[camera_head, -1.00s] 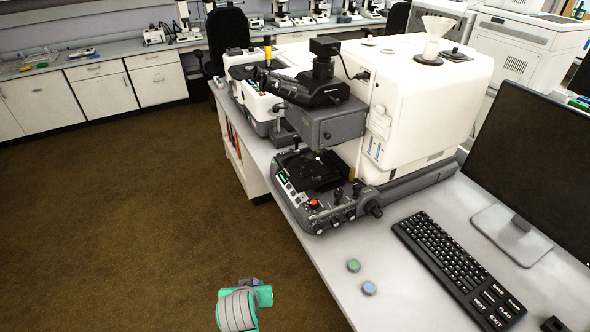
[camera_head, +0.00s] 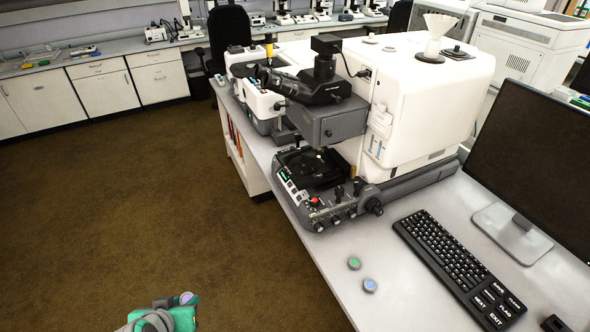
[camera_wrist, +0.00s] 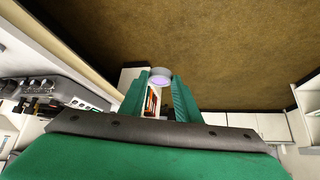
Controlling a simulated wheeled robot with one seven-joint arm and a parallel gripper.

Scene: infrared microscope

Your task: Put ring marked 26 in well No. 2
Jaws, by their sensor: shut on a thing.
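My gripper (camera_head: 178,303) is low at the bottom of the head view, over the brown floor and left of the bench. It is shut on a small grey ring with a purple face (camera_wrist: 160,78), held between the green fingertips in the wrist view. It also shows in the head view (camera_head: 186,298). A green-faced ring (camera_head: 354,263) and a blue-faced ring (camera_head: 370,285) lie on the bench, apart from the gripper. No number is readable on any ring. The microscope's dark stage (camera_head: 312,167) is on the bench; I cannot make out numbered wells.
The white bench (camera_head: 405,290) carries the microscope (camera_head: 425,95), its knob panel (camera_head: 335,210), a keyboard (camera_head: 455,265) and a monitor (camera_head: 535,160). The brown floor (camera_head: 120,210) to the left is open. Cabinets (camera_head: 100,90) line the back wall.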

